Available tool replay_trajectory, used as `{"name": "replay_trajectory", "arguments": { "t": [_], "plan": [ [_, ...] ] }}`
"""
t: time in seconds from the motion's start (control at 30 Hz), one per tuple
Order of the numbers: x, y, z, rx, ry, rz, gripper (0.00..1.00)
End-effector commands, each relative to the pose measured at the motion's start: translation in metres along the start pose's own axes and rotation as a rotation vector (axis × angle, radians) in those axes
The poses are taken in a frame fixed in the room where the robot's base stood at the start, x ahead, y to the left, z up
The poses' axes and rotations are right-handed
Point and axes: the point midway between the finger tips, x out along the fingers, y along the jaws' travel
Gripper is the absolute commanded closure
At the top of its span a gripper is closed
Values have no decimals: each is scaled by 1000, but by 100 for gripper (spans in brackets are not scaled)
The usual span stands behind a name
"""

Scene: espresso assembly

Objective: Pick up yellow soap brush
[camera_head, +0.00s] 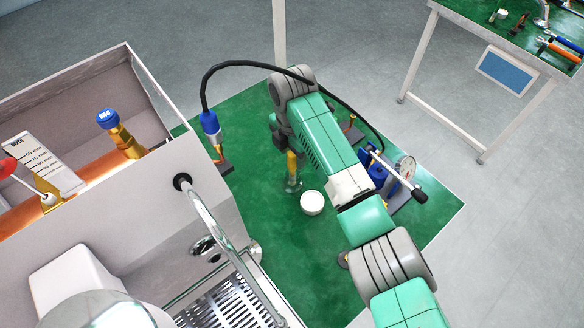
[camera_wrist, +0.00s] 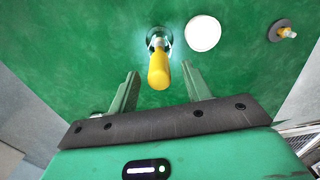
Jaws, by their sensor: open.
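The yellow soap brush (camera_wrist: 158,70) stands on the green mat in the wrist view, its yellow handle pointing toward the camera. Its metallic lower end rests in a round glassy base. In the head view the yellow handle (camera_head: 291,164) shows just below my wrist, partly hidden by my arm. My gripper (camera_wrist: 161,71) is open in the wrist view, one finger on each side of the handle's near end. The fingers appear apart from the handle. How deep the handle sits between them cannot be told. In the head view the fingers are mostly hidden.
A white round cup (camera_head: 312,202) stands close beside the brush. The espresso machine (camera_head: 130,225) is on the left. A blue-topped tool (camera_head: 211,125) with a black hose stands behind, and a blue device with a gauge (camera_head: 404,168) is at the right. Green mat (camera_head: 300,255) is clear in front.

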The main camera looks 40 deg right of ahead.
Motion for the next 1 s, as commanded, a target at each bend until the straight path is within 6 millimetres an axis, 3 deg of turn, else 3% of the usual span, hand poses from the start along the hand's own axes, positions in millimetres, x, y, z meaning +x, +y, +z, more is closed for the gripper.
{"name": "replay_trajectory", "arguments": {
  "t": [0.07, 0.27, 0.53, 0.77, 0.87, 1.0],
  "plan": [
    [15, 0, 0, 1, 0, 0, 51],
    [15, 0, 0, 0, -1, 1, 51],
    [15, 0, 0, 0, -1, 1, 100],
    [13, 0, 0, 0, -1, 2, 100],
    [-2, 0, 0, 0, -2, 3, 100],
    [-38, 1, 0, 0, -3, 4, 100]
  ]
}}
